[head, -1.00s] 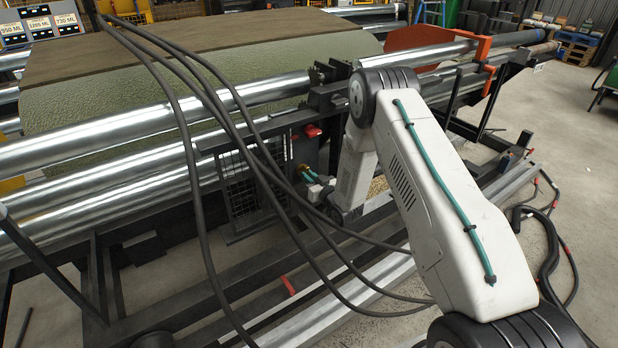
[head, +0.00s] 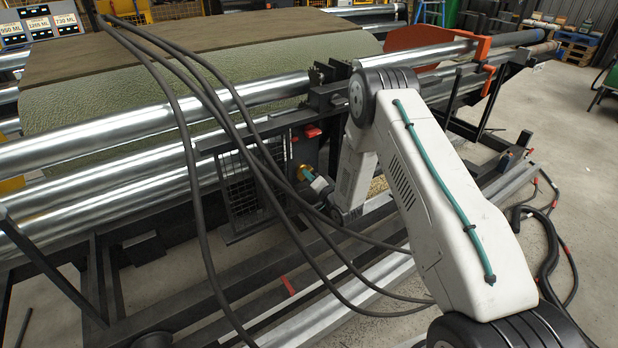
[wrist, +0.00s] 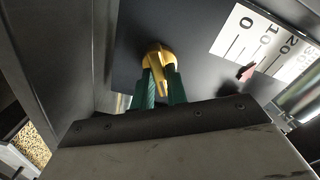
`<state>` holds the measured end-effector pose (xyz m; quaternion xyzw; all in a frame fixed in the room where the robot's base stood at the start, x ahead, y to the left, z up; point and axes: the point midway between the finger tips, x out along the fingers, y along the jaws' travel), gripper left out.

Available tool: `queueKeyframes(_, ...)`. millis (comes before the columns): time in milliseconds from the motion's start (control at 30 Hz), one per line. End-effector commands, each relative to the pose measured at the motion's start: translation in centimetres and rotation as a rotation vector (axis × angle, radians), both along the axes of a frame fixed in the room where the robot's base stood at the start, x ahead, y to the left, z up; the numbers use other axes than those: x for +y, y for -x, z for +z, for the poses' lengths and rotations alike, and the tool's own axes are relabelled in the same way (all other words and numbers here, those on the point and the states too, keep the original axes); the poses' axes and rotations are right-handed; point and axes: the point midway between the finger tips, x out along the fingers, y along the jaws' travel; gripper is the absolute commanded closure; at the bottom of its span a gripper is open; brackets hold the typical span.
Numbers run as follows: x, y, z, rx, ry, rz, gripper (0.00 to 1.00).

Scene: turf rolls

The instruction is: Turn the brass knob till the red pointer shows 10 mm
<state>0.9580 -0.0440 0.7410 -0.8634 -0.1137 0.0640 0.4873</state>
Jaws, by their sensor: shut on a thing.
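The brass knob (wrist: 158,60) sits on a dark panel in the wrist view, with a raised bar across its face. My gripper (wrist: 161,86) has its two green fingers closed on either side of that bar. The white scale (wrist: 265,45) at the upper right shows 0, 10, 20 and part of 30. The red pointer (wrist: 245,73) lies at its lower edge, close to the 10 line; the exact reading is hard to tell.
Dark hoses (head: 200,150) hang in front of the machine, left of my arm. Steel rollers (head: 110,180) and a black mesh guard (head: 243,190) lie left of the knob. In the wrist view a grey wall (wrist: 55,60) stands close on the left. Open floor lies at the right.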

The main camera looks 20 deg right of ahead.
Motion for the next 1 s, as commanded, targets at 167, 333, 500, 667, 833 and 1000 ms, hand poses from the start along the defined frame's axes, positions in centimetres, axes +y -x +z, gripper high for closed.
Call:
queueKeyframes(167,-0.07,0.12,-0.21,0.047,-0.161,-0.001,1.00)
queueKeyframes(333,-0.07,0.12,-0.23,0.089,-0.318,-0.001,1.00)
queueKeyframes(500,-0.06,0.12,-0.25,0.131,-0.474,-0.002,1.00)
queueKeyframes(667,-0.06,0.12,-0.28,0.169,-0.615,-0.002,1.00)
queueKeyframes(833,-0.05,0.13,-0.29,0.205,-0.750,-0.002,1.00)
queueKeyframes(1000,-0.04,0.13,-0.31,0.233,-0.855,-0.002,1.00)
